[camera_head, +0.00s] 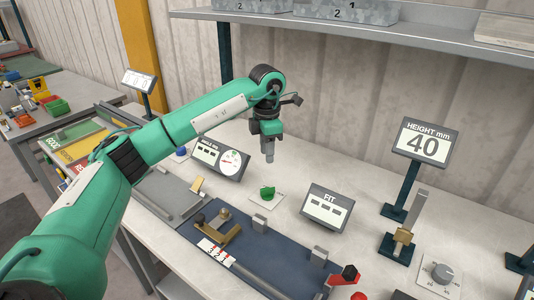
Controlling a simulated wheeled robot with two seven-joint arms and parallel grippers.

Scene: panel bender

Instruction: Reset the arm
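My green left arm comes in from the left and reaches over the workbench (290,185). My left gripper (269,157) points down above the bench, beyond a green knob (267,193) on a white plate in the picture. Its grey fingers show as one narrow shape, so I cannot tell whether they are open or shut. I see nothing hanging from it. My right gripper is not in view.
A dial display (220,158), a FIT display (327,208) and a "HEIGHT mm 40" display (425,143) stand on the bench. A dark blue fixture plate (285,252) lies in front. A grey shelf (400,33) runs above. A second table (60,108) stands at left.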

